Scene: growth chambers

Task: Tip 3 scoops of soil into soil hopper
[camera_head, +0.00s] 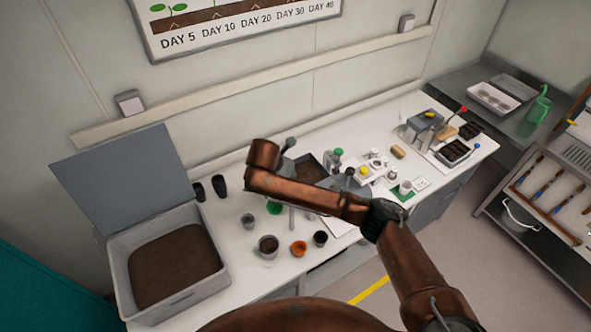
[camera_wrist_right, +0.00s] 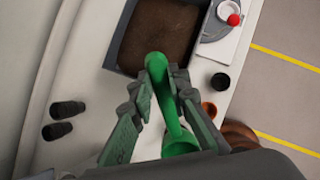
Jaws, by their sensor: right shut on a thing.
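My right gripper (camera_wrist_right: 165,80) is shut on a green scoop (camera_wrist_right: 171,115) in the right wrist view. A dark-rimmed soil tray (camera_wrist_right: 122,68) lies beyond the fingertips, with brown soil in it. The soil tray (camera_head: 328,160) shows partly behind my right arm in the head view. A large grey bin (camera_head: 222,262) with its lid raised holds dark soil at the left. I cannot tell from its look which container is the hopper. A bit of green (camera_head: 273,207) shows below my right arm; the gripper itself is mostly hidden there. My left gripper is out of view.
A soil-filled pot (camera_head: 268,246), an orange pot (camera_head: 298,248) and a black pot (camera_head: 320,238) stand near the front edge. Two black cups (camera_head: 219,185) stand by the wall. Small bottles and trays crowd the right of the bench. A rack (camera_head: 545,205) stands far right.

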